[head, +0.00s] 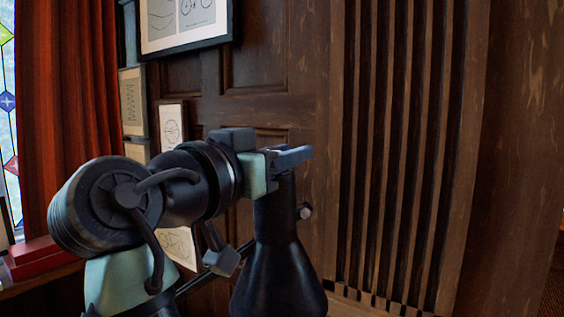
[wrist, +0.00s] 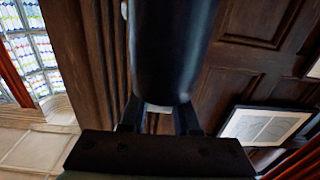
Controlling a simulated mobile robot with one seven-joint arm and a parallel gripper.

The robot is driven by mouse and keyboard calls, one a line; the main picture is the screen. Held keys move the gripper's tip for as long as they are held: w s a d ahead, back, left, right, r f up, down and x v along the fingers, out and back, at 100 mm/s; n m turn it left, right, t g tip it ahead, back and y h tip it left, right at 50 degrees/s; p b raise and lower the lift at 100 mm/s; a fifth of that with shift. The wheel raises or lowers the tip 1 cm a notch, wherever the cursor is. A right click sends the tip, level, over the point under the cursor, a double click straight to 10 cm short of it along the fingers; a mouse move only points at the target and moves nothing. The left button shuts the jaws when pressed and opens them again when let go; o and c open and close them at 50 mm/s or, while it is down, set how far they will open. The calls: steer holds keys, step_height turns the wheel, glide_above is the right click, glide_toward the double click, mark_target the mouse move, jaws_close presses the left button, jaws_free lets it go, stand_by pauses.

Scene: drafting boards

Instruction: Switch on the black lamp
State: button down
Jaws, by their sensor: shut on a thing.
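The black lamp (head: 278,262) has a dark shade that widens downward from a narrow neck. A small silver knob (head: 305,211) sticks out from the right side of its neck. My gripper (head: 291,157) is at the top of the neck, above the knob, and shut on the lamp there. In the wrist view the dark lamp body (wrist: 165,50) fills the space ahead of my gripper (wrist: 160,112), with a finger on each side. The lower rim of the shade is cut off by the head view's edge. Whether the bulb is lit cannot be seen.
A dark rod with a joint (head: 222,261) runs beside the shade, partly behind my arm. Framed pictures (head: 185,22) hang on the panelled wood wall behind. A red curtain (head: 70,110) and a stained-glass window are at the left. Ribbed wood panelling (head: 410,150) stands at the right.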

steer(key=shift+s+d+m+g+h+b, duration=0.15)
steer(key=shift+m+g+h, duration=0.5)
steer(key=shift+h, duration=0.1)
steer(key=shift+s+d+m+g+h+b, duration=0.1)
steer(key=shift+m+g+h+b, duration=0.05)
steer(key=shift+m+g+h, duration=0.5)
steer(key=c, duration=0.6)
jaws_free()
steer(key=shift+c, duration=0.2)
steer(key=shift+s+a+f+b, duration=0.15)
steer(key=shift+s+a+b, duration=0.15)
steer(key=shift+a+b, duration=0.1)
steer(key=b+v, duration=0.5)
steer(key=v, duration=0.7)
steer(key=shift+b, duration=0.3)
